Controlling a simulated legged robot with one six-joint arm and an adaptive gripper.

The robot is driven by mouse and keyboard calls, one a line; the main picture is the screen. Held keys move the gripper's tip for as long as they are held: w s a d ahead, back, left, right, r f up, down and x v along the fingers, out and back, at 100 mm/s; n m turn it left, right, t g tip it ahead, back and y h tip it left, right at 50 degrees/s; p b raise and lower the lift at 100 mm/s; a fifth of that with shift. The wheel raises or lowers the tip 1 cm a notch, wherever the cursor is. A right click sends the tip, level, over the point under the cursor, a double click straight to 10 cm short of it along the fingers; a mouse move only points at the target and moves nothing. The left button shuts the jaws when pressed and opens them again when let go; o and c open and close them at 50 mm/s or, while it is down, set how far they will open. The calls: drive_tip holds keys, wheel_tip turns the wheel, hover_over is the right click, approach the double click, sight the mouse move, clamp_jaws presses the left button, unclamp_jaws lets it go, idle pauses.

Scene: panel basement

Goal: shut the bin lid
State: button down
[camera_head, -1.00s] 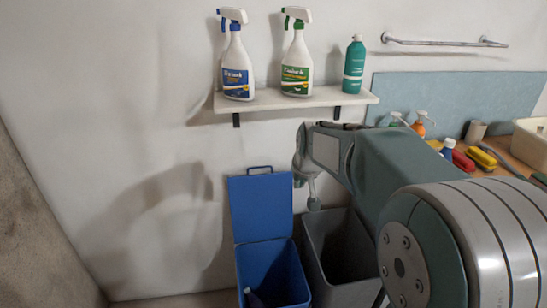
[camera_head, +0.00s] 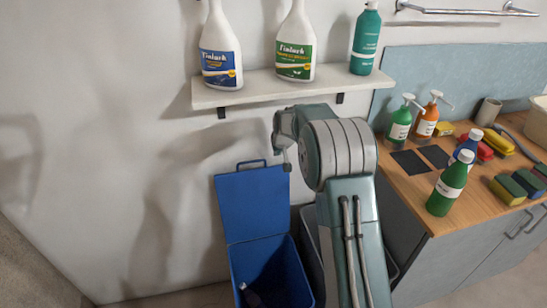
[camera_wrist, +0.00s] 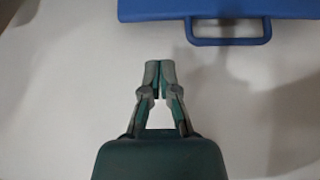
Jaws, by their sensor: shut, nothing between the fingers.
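The blue bin (camera_head: 262,268) stands on the floor against the wall. Its lid (camera_head: 252,203) is open, standing upright at the back with its loop handle (camera_head: 250,163) on top. The lid's edge (camera_wrist: 225,9) and handle (camera_wrist: 229,41) also show at the top of the wrist view.
A second, grey bin (camera_head: 309,243) stands right of the blue one, mostly behind my arm. Above is a shelf (camera_head: 285,84) with bottles. On the right is a counter (camera_head: 420,205) with bottles and sponges. The wall left of the lid is clear.

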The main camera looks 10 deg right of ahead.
sight(274, 162)
drive_tip(key=x, duration=0.9)
drive_tip(key=shift+w+f, duration=0.1)
drive_tip(key=shift+f, duration=0.25)
drive_tip(key=shift+a, duration=0.15)
